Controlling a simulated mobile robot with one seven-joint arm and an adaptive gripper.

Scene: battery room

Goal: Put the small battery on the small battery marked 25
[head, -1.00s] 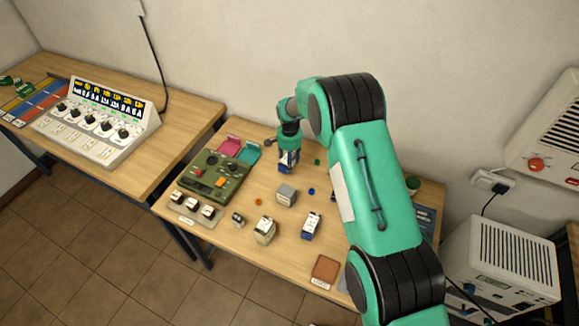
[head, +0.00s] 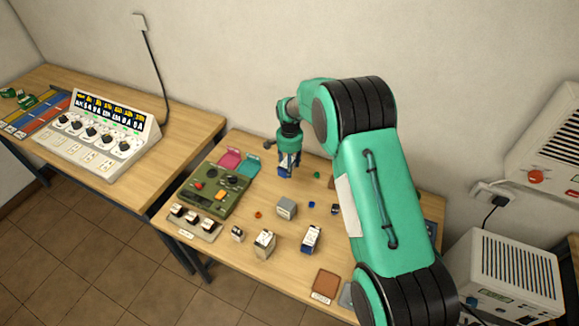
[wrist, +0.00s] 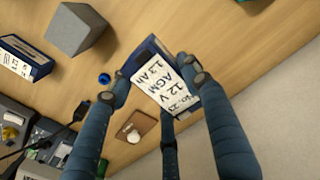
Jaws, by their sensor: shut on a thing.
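My gripper (head: 288,164) is shut on a small blue battery (head: 285,160) and holds it over the back part of the workbench. In the wrist view my gripper (wrist: 158,84) has its fingers around this battery (wrist: 163,82). Its white label reads 12 V, AGM, 1.3 Ah; the number line is too small to read surely. Another small blue battery (head: 311,238) with a white label stands apart, toward the front of the bench. It also shows at the left of the wrist view (wrist: 24,58); its number is not legible. A cream battery (head: 264,243) stands left of it.
A grey block (head: 286,208) and a blue cap (head: 311,205) lie between my gripper and the standing blue battery. A green tester (head: 213,188) is at the left, a brown pad (head: 325,284) at the front. My arm hides the bench's right side.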

